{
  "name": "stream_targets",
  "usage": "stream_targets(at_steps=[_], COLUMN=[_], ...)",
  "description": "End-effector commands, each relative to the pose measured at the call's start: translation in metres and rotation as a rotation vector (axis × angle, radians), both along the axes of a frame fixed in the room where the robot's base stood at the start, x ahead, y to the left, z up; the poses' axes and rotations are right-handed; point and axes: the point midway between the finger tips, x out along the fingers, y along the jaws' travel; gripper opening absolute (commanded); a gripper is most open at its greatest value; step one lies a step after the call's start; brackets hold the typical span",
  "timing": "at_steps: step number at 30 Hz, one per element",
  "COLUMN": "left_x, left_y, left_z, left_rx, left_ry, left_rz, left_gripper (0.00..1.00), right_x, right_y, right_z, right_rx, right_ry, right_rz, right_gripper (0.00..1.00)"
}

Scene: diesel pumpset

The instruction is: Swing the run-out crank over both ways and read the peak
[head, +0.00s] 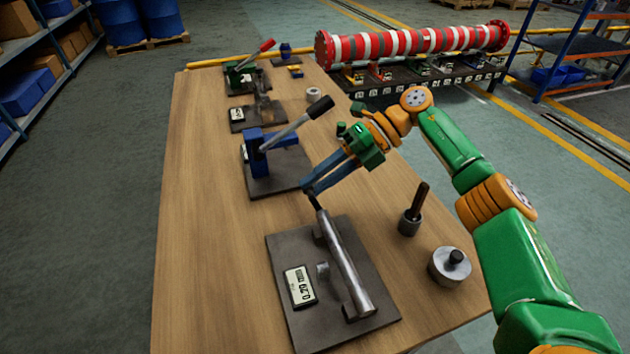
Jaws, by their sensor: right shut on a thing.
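The run-out fixture stands at the front of the table: a dark plate (381,323) carrying a long steel shaft (345,265) between supports. A small gauge with a light display (299,287) lies on the plate left of the shaft; it seems to read about 0.20, though the digits are small and turned. A thin crank handle (316,203) rises at the shaft's far end. My right gripper (308,189) reaches in from the right, and its blue fingers are shut on the top of this crank. The fingertips partly hide the handle. My left gripper is out of view.
A blue lever press (257,150) with a black-knobbed lever stands just beyond the fixture, close to my right fingers. A cup with a brown handle (411,219) and a round steel weight (450,267) stand to the right. The table's left side is bare.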

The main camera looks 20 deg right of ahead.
Motion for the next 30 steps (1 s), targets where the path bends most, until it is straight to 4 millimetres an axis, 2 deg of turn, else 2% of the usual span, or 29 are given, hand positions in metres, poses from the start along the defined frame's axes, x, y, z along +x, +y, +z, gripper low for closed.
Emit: stream_targets(at_steps=[17,18,21,30], left_x=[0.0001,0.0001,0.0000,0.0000], left_y=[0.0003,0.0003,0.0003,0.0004], left_z=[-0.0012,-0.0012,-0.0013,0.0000], left_rx=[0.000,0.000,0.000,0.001], left_ry=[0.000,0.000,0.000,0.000], left_rz=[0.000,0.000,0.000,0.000], left_gripper=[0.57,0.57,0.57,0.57], right_x=[0.0002,0.0001,0.0001,-0.0001], right_y=[-0.0018,-0.0017,-0.0018,-0.0017], right_z=[0.0004,0.0003,0.0002,0.0012], right_rx=[0.035,0.035,0.034,0.033], right_ry=[-0.001,-0.001,-0.001,0.000], right_rz=[0.001,0.001,0.001,0.001], right_gripper=[0.00,0.35,0.57,0.57])
